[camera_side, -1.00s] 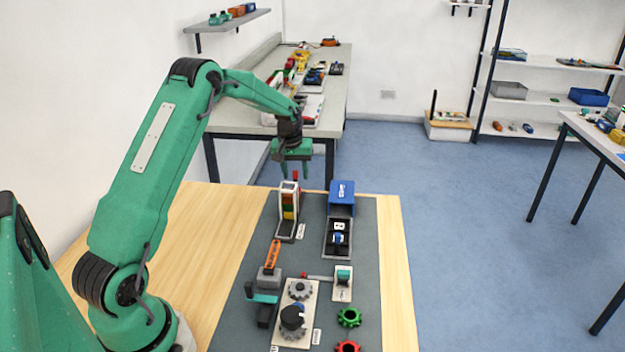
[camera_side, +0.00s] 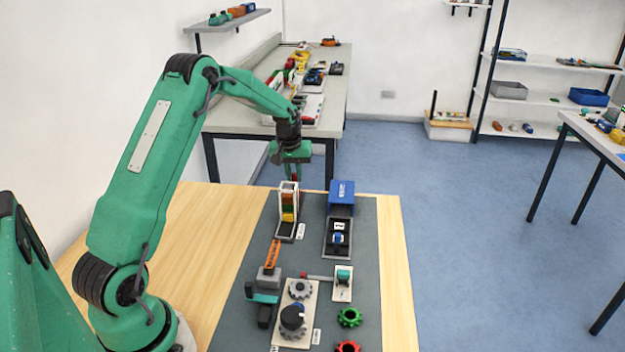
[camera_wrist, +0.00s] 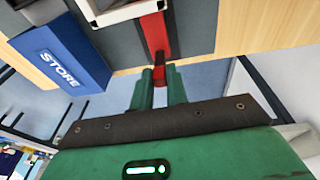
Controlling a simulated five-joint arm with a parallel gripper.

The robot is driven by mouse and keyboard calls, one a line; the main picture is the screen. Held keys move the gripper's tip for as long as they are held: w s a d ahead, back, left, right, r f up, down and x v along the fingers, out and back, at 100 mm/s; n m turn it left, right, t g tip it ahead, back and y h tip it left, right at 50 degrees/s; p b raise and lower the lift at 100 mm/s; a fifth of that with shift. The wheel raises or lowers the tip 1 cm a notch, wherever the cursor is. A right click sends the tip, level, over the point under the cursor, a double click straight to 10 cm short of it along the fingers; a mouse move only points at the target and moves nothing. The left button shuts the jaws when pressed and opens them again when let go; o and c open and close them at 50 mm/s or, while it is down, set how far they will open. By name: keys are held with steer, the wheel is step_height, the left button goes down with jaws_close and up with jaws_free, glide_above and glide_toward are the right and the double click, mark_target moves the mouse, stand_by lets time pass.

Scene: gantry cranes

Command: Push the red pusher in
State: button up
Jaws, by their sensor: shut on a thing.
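The red pusher (camera_wrist: 158,40) is a long red bar in the wrist view. It sticks out from the white-framed magazine (camera_wrist: 115,12), and its dark red end lies between my gripper's fingers. In the wrist view my gripper (camera_wrist: 160,75) is shut on the pusher's end. The pusher's inner end is hidden by the magazine.
A blue STORE box (camera_wrist: 62,58) stands beside the magazine; it also shows in the side view (camera_side: 341,195). Gears, a small crank and other fixtures sit nearer on the grey mat (camera_side: 368,270). The wooden table (camera_side: 225,215) is bare left of the mat.

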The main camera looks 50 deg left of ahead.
steer(key=shift+s+d+r, duration=0.1)
steer(key=shift+s+d, duration=0.55)
steer(key=shift+d, duration=0.15)
steer(key=shift+s+d, duration=0.6)
steer(key=shift+d, duration=0.2)
steer(key=o, duration=0.8)
steer(key=shift+s, duration=0.1)
steer(key=shift+a, duration=0.1)
step_height(320, 180, up, 7)
steer(key=shift+f, duration=0.1)
